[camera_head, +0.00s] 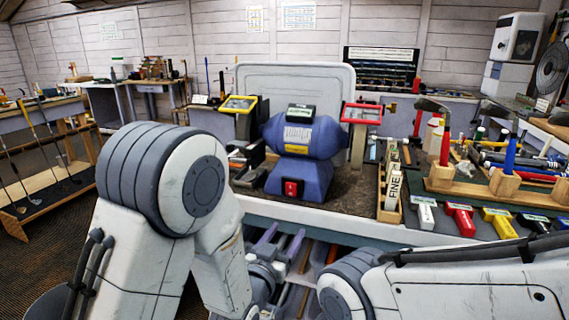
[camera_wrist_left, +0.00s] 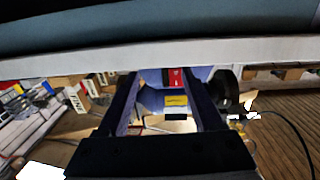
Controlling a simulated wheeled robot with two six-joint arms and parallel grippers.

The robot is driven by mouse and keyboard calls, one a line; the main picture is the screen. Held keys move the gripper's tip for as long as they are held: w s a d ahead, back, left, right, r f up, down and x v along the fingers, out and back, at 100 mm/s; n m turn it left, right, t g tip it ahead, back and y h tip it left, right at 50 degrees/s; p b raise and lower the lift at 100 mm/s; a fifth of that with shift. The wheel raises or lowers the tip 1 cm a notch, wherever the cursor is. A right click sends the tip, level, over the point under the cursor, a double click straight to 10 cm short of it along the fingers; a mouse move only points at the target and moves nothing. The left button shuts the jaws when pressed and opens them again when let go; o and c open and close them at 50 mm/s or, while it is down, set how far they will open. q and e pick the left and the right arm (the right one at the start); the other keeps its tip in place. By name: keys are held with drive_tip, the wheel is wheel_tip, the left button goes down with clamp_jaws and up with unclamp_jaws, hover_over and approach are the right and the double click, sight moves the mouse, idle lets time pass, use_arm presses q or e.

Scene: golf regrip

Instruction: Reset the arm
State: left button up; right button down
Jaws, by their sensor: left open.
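My left arm (camera_head: 140,240) comes in from the left and bends down at a large grey joint. My left gripper (camera_head: 281,240) is low in the middle, in front of the bench's front edge, fingers pointing toward the bench. In the left wrist view its two dark fingers (camera_wrist_left: 168,90) are spread apart with nothing held between them. The blue bench grinder (camera_head: 298,150) stands beyond the gripper on the bench, and part of it shows between the fingers in the wrist view (camera_wrist_left: 150,100). My right arm (camera_head: 460,285) lies across the lower right; its gripper is out of view.
The bench's pale front edge (camera_head: 340,222) runs close behind my left gripper. A wooden block (camera_head: 480,185) with tools stands at right, behind red (camera_head: 461,219) and yellow (camera_head: 499,222) tagged items. A rack of golf clubs (camera_head: 40,180) stands at left. The floor between is clear.

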use_arm(q)
drive_tip(key=s+f+m+g+y, duration=0.1)
drive_tip(key=s+f+g+y, duration=0.15)
drive_tip(key=s+g, duration=0.55)
drive_tip(key=s+f+m+g+y, duration=0.1)
drive_tip(key=s+f+g, duration=0.3)
drive_tip(key=s, duration=0.8)
drive_tip(key=s+a+r+m+g+y, duration=0.1)
drive_tip(key=s+a+r+g+y, duration=0.2)
drive_tip(key=s, duration=0.7)
wheel_tip(320, 180, up, 14)
drive_tip(key=a+g+h+p, duration=0.1)
drive_tip(key=p, duration=1.3)
drive_tip(key=shift+s+r+g, duration=0.25)
drive_tip(key=shift+g, duration=0.05)
